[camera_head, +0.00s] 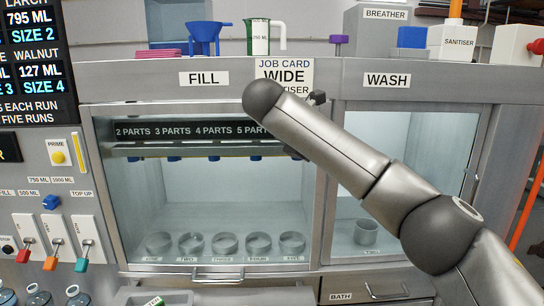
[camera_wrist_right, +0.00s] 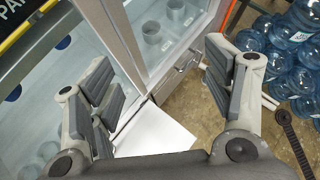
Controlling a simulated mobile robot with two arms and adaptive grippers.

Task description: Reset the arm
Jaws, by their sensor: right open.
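My right arm (camera_head: 330,135) reaches in from the lower right of the head view and crosses in front of the cabinet, over the post between the fill and wash bays. Its rounded grey joint (camera_head: 262,98) is beside the job card. My right gripper shows in the right wrist view (camera_wrist_right: 165,90), with its two grey padded fingers wide apart and nothing between them. Behind the fingers are the cabinet's glass doors and a white panel (camera_wrist_right: 155,133). The right gripper's fingers are not clearly seen in the head view. My left gripper is not in view.
The fill bay (camera_head: 210,195) has several round holders on its floor. The wash bay holds a cup (camera_head: 366,232). A blue funnel (camera_head: 204,38) and a green-and-white jug (camera_head: 262,38) stand on top. Several blue water bottles (camera_wrist_right: 285,50) stand at the right in the wrist view.

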